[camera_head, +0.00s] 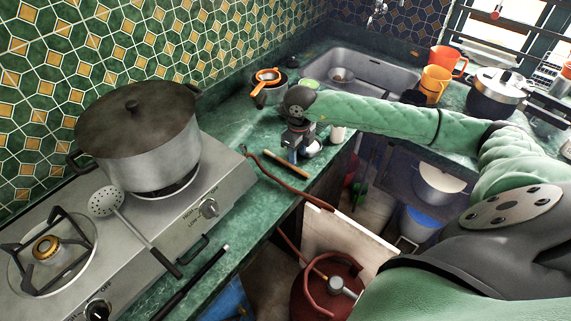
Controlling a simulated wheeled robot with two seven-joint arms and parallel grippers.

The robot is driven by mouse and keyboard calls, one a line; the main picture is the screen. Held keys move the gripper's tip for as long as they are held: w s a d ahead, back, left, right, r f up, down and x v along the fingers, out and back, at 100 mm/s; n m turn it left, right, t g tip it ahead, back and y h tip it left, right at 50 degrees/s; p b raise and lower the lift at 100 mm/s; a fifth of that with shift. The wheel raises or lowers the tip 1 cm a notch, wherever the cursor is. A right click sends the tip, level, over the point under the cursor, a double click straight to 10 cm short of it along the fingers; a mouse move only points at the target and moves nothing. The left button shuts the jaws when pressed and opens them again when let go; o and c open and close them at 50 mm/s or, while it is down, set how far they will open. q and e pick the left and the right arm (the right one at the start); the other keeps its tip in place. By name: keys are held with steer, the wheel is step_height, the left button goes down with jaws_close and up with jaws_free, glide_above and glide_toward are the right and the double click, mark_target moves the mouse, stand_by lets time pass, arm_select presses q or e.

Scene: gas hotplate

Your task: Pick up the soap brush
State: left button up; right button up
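A small whitish object (337,134) stands just right of the gripper, partly hidden by my arm. My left gripper is not in view.
A brown stick (287,165) lies in front of the gripper. An orange strainer (266,77) rests on a dark pot behind. A large pot (140,135) and a slotted spoon (107,203) are on the stove. The sink (368,70), orange mugs (437,79) and a pressure cooker (497,92) are behind my arm.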

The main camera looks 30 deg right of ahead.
mark_target(296, 167)
steer(key=shift+w+f, duration=0.1)
steer(key=shift+f, duration=0.5)
step_height(296, 167, down, 4)
steer(key=shift+w+a+f, duration=0.1)
steer(key=shift+w+a, duration=0.05)
steer(key=shift+f+b, duration=0.3)
steer(key=c, duration=0.5)
jaws_close()
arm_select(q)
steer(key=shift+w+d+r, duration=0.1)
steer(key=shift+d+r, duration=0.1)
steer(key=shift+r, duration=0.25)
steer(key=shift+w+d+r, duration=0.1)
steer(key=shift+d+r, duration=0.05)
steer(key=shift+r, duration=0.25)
